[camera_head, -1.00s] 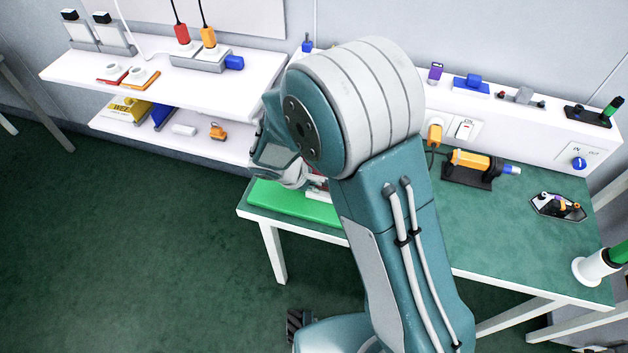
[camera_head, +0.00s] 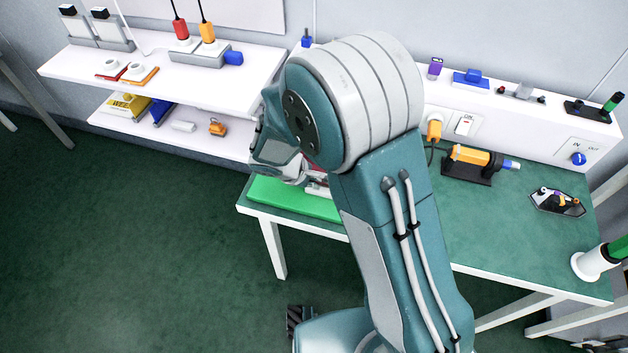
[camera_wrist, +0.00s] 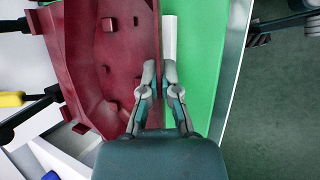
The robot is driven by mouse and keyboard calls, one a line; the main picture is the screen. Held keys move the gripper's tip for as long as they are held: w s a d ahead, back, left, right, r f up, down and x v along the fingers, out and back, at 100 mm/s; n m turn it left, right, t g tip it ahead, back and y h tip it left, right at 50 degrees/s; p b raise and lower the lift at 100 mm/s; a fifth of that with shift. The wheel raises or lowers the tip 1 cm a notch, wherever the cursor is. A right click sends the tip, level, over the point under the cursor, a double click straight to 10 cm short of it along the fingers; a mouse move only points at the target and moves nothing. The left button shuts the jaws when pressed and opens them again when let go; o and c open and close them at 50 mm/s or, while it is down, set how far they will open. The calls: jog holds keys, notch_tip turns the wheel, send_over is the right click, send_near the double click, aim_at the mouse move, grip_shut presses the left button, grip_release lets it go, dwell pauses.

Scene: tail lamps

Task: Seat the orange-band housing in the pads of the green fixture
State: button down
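A dark red, tray-like housing (camera_wrist: 112,45) fills the left-middle of the wrist view, with small square bosses inside it. No orange band shows on it in this view. My gripper (camera_wrist: 159,75) has one finger on each side of the housing's right wall and appears shut on that wall. The green fixture plate (camera_wrist: 205,60) lies beside and below the housing; it also shows at the table's left end in the head view (camera_head: 290,198). A white block (camera_wrist: 169,38), perhaps a pad, stands on the green plate just right of the wall. The contact under the housing is hidden.
My arm hides the table's middle in the head view. An orange tool (camera_head: 470,156) in a black stand and a dark tray (camera_head: 557,203) of small parts are on the green table (camera_head: 500,235). A white shelf (camera_head: 190,85) stands left; the floor in front is clear.

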jog(key=shift+f, duration=0.15)
jog(key=shift+f, duration=1.25)
jog(key=c, duration=0.7)
grip_release()
jog(key=v, duration=1.2)
jog(key=shift+f, duration=0.1)
